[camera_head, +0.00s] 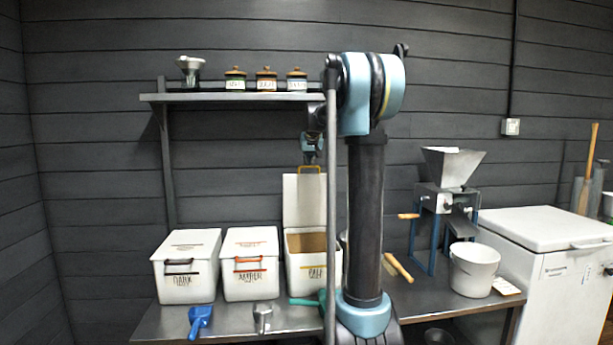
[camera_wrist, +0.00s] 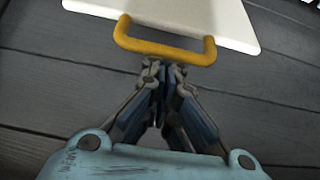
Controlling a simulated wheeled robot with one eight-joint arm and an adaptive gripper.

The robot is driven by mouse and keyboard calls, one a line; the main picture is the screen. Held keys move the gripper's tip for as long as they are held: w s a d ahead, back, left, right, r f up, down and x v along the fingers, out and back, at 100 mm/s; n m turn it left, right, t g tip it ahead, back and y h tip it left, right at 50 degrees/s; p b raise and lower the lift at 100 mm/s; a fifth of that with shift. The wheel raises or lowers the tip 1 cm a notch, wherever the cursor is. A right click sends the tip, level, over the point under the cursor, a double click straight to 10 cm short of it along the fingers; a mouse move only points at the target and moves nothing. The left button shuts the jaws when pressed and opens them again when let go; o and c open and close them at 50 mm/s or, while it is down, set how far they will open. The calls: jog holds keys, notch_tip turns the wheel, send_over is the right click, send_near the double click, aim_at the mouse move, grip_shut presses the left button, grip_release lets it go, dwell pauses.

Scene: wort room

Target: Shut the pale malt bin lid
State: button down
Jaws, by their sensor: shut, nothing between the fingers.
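The pale malt bin (camera_head: 296,283) is the white bin at the right of three, and its top is open with tan grain showing inside. Its white lid (camera_head: 304,205) stands upright at the back of the bin, with a yellow handle (camera_head: 309,167) at its upper end. In the wrist view the lid (camera_wrist: 185,12) is at the top, and the yellow handle (camera_wrist: 165,48) lies just beyond my fingertips. My gripper (camera_head: 311,158) is shut and empty, right by the handle. It also shows in the wrist view (camera_wrist: 164,68). I cannot tell if the fingertips touch the handle.
The dark bin (camera_head: 186,285) and amber bin (camera_head: 250,283) have closed lids. Blue (camera_head: 199,320), metal (camera_head: 262,317) and green (camera_head: 305,301) scoops lie in front. A shelf (camera_head: 215,97) holds jars above. A mill (camera_head: 447,200) and white bucket (camera_head: 472,275) stand to the right.

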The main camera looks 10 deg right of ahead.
jog(key=s+f, duration=1.8)
jog(key=s, duration=0.3)
jog(key=shift+f, duration=0.4)
dwell(1.6)
jog(key=shift+s, duration=0.1)
notch_tip(320, 180, up, 8)
dwell(0.8)
jog(key=s+f+g, duration=0.2)
jog(key=s+f, duration=0.5)
jog(key=s, duration=0.4)
jog(key=s+f+g, duration=0.2)
jog(key=s+f, duration=0.5)
jog(key=s, duration=0.5)
jog(key=s+f+g, duration=0.2)
jog(key=s+f, duration=0.5)
jog(key=s, duration=0.5)
jog(key=shift+s+f, duration=0.15)
jog(key=shift+f, duration=0.05)
